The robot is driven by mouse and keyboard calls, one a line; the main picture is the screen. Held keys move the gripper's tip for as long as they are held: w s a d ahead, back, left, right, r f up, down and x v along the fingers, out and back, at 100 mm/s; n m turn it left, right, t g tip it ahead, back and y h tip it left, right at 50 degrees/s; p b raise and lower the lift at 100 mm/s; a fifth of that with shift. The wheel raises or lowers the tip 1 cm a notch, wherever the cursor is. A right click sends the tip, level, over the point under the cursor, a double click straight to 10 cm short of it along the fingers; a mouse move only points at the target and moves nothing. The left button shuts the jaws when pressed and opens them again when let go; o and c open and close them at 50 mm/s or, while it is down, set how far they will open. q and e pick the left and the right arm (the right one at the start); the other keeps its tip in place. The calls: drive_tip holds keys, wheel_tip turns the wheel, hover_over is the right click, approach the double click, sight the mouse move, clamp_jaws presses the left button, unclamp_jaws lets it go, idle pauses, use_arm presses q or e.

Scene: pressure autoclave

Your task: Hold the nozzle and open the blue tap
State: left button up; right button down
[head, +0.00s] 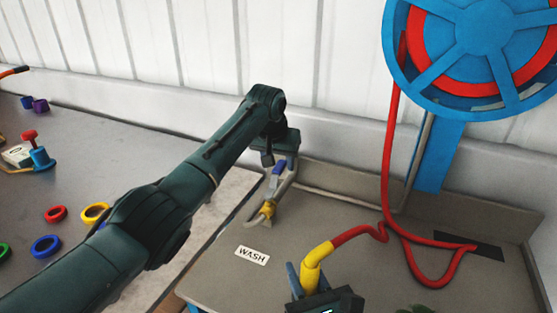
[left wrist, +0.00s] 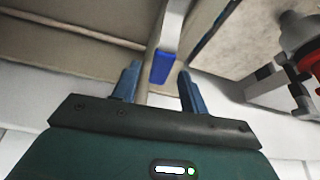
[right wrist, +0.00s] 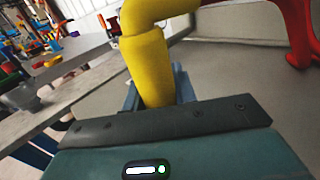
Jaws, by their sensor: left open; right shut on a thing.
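The blue tap (head: 279,167) is a small blue handle on a grey pipe at the back left of the wash table. It also shows in the left wrist view (left wrist: 162,67). My left gripper (left wrist: 157,75) is open, and the tap handle appears between its fingertips in that view; I see no clear contact. The yellow nozzle (head: 314,262) is on the end of a red hose. My right gripper (head: 308,283) is shut on the nozzle, low in the head view. The nozzle stands up between its fingers in the right wrist view (right wrist: 148,65).
A blue reel (head: 485,30) with red hose (head: 388,150) stands at the right. A "WASH" label (head: 252,255) lies on the wash table (head: 215,275). A grey table (head: 60,135) at the left holds coloured rings. A gap separates the tables.

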use_arm(q)
clamp_jaws()
idle(0.4)
